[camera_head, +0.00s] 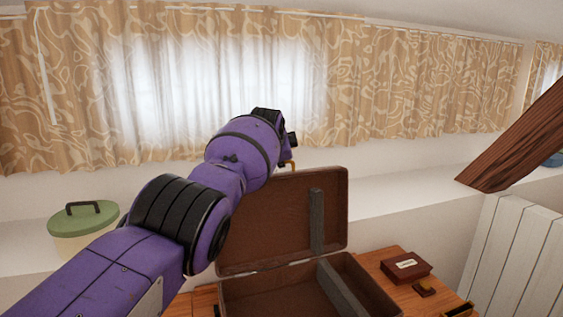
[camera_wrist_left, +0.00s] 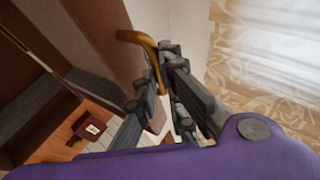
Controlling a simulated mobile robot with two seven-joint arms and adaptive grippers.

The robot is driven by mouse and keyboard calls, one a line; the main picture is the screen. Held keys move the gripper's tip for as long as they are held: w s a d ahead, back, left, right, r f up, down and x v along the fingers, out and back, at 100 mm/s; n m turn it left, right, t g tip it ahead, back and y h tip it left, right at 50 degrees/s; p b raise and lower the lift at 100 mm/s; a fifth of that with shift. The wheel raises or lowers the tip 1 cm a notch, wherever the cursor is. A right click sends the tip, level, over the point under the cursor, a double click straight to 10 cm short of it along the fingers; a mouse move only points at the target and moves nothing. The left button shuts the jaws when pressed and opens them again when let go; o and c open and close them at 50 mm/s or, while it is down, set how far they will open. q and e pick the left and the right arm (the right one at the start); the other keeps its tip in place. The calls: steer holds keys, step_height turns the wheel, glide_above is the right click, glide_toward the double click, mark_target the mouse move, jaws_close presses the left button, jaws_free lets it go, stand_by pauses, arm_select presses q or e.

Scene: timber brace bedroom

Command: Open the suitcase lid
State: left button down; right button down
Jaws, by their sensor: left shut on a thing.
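The brown suitcase stands open on a wooden surface, with its lid (camera_head: 290,220) raised roughly upright behind the base (camera_head: 270,296). A grey strap runs down the inside of the lid and into the base. A brass-coloured handle (camera_head: 292,167) shows at the lid's top edge. In the left wrist view, the handle (camera_wrist_left: 146,46) passes between the fingers of my left gripper (camera_wrist_left: 160,85), which is shut on it. My left arm hides the left part of the suitcase in the head view. My right gripper is not in view.
A dark red box (camera_head: 405,265) and a small item (camera_head: 424,287) lie on the wooden surface (camera_head: 385,258) right of the suitcase. A green-lidded bin (camera_head: 84,218) is at left. A slanted timber brace (camera_head: 515,145) and white panels (camera_head: 515,255) are at right.

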arm_select(q)
steer(key=shift+w+r, duration=0.1)
steer(key=shift+r, duration=0.65)
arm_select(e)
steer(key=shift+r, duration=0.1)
arm_select(q)
steer(key=c, duration=1.9)
jaws_free()
steer(key=shift+o, duration=0.2)
steer(key=shift+s+f, duration=0.2)
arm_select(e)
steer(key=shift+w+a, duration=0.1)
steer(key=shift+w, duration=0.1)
arm_select(q)
steer(key=shift+f, duration=0.2)
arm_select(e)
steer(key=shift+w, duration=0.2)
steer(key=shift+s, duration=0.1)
arm_select(q)
steer(key=shift+v, duration=1.05)
steer(key=v, duration=1)
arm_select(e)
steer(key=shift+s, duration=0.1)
